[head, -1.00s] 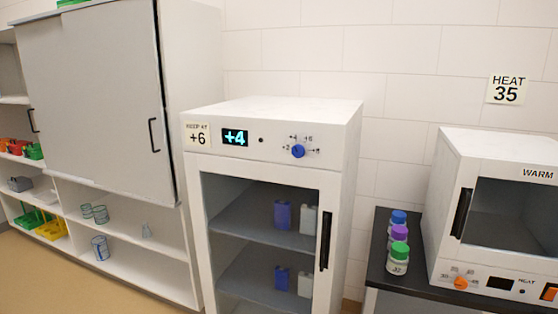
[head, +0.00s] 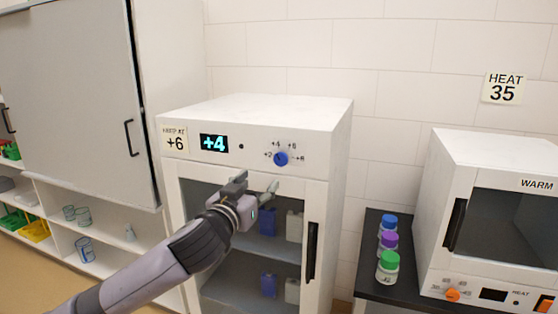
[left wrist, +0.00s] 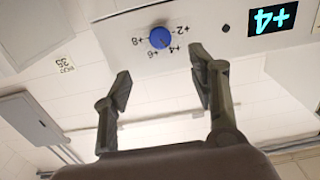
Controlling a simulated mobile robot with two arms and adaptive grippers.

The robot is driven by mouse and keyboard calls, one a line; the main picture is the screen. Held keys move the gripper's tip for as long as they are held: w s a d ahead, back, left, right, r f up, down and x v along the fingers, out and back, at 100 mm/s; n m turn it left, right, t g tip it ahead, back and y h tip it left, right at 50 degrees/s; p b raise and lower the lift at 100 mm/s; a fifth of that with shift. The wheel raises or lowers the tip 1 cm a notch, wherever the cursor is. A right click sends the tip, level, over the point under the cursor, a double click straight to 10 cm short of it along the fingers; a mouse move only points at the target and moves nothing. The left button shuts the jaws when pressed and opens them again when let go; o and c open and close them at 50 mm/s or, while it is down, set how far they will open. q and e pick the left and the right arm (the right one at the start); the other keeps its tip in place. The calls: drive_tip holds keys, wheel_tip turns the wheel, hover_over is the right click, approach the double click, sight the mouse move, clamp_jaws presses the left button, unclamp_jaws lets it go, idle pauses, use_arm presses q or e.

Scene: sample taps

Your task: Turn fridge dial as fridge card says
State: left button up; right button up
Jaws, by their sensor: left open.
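The white fridge (head: 255,108) has a card (head: 174,139) reading "KEEP AT +6" and a lit display (head: 214,143) reading +4. Its blue dial (head: 281,158) sits right of the display, among marks +2, +4, +6 and +8. The dial's pointer is too small to read for sure. My left gripper (head: 256,184) is open and empty in front of the fridge, below and left of the dial. In the left wrist view, which is upside down, the dial (left wrist: 159,37) lies ahead between the directions of the two spread fingers (left wrist: 161,78), apart from them. My right gripper is not in view.
The fridge door has a black handle (head: 311,251). To the right, a dark table holds several capped bottles (head: 388,266) and a white warmer (head: 490,150) with an orange dial. A cabinet (head: 75,105) with shelves stands at left.

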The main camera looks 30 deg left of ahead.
sight(280, 161)
use_arm(q)
drive_tip(key=p+x, duration=0.4)
drive_tip(key=x, duration=0.9)
drive_tip(key=shift+w+r, duration=0.2)
drive_tip(key=shift+w, duration=0.05)
drive_tip(key=shift+w+a+f, duration=0.1)
drive_tip(key=shift+w+f, duration=0.05)
drive_tip(key=shift+w, duration=0.4)
drive_tip(key=shift+c, duration=0.3)
drive_tip(key=c, duration=1.1)
